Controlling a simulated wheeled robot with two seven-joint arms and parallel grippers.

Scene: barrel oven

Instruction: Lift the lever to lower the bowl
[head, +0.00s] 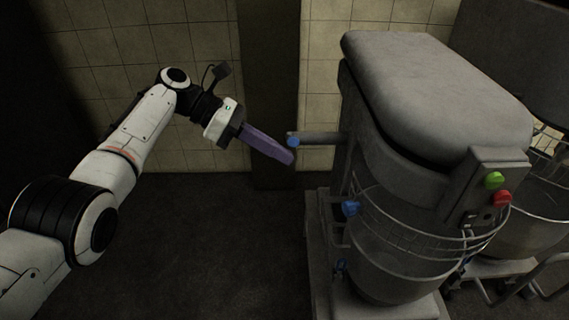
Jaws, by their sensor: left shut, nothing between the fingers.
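A large grey mixer (435,85) stands at the right. A grey lever (320,138) sticks out from its left side and ends in a blue tip (293,142). The metal bowl (390,260) sits low under the mixer head, behind a wire guard. My left gripper (286,157) comes in from the left with its purple fingers shut and empty. Its fingertips are close to the blue tip, slightly below it in the picture; I cannot tell whether they touch. My right gripper is not in view.
A blue knob (350,208) sits on the mixer's side. Green (494,180) and red (502,198) buttons are on its front panel. Another machine with a bowl (535,225) stands at the far right. A tiled wall (110,45) is behind. The dark floor (220,250) at centre-left is clear.

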